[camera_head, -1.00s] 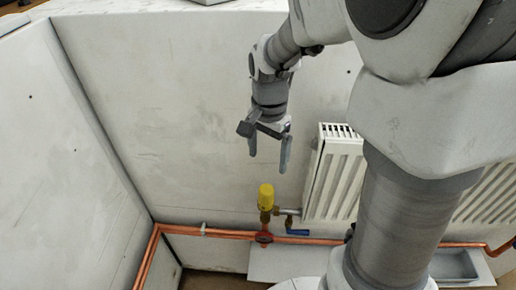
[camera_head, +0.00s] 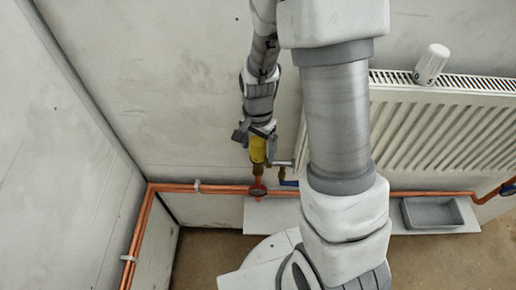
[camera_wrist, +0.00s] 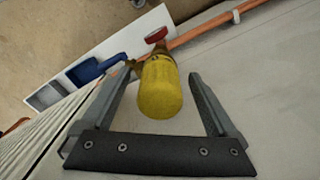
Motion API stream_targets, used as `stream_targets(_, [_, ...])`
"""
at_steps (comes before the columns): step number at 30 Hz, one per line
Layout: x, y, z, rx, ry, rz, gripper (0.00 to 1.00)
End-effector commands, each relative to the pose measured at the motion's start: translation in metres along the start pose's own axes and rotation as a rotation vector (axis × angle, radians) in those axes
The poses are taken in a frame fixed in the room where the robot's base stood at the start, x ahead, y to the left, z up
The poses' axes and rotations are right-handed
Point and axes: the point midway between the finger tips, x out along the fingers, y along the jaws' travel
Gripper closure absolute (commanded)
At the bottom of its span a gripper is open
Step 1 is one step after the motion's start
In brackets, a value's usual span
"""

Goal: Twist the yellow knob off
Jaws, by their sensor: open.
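The yellow knob (camera_head: 258,149) stands upright on a brass valve beside the left end of the radiator, above the copper pipe. In the wrist view the yellow knob (camera_wrist: 160,89) shows large, with its rounded top towards the camera. My gripper (camera_head: 257,137) is over the knob from above. In the wrist view my gripper (camera_wrist: 160,80) is open, with one finger on each side of the knob and a visible gap on both sides. The fingers partly hide the knob's upper part in the head view.
A blue lever (camera_wrist: 92,69) and a red handwheel (camera_wrist: 156,35) are close below the knob. The white radiator (camera_head: 440,130) is to the right, with a white numbered knob (camera_head: 431,64) on top. A grey tray (camera_head: 434,212) sits on a white board at lower right.

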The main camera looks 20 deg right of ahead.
Motion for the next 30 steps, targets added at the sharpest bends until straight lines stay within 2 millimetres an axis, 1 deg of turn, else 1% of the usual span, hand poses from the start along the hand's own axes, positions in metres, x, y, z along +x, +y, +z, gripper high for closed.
stream_targets(3, [0.0043,0.0001,0.0001,0.0,0.0,0.0,0.06])
stream_targets(10, [0.0043,0.0,0.0,0.0,0.0,0.0,0.06])
stream_targets(11, [0.0043,0.0,0.0,0.0,0.0,0.0,0.1])
stream_targets(12, [0.0043,0.0,-0.0001,0.0,0.0,0.0,0.17])
stream_targets(17, [0.0041,0.0,-0.0001,0.0,0.0,-0.001,0.46])
stream_targets(21, [0.004,-0.0001,-0.0001,0.0,0.0,-0.001,0.71])
stream_targets(26, [0.004,-0.0001,-0.0002,0.0,0.0,-0.001,1.0])
stream_targets(30, [0.0045,-0.0001,-0.0002,0.0,0.0,-0.001,1.0])
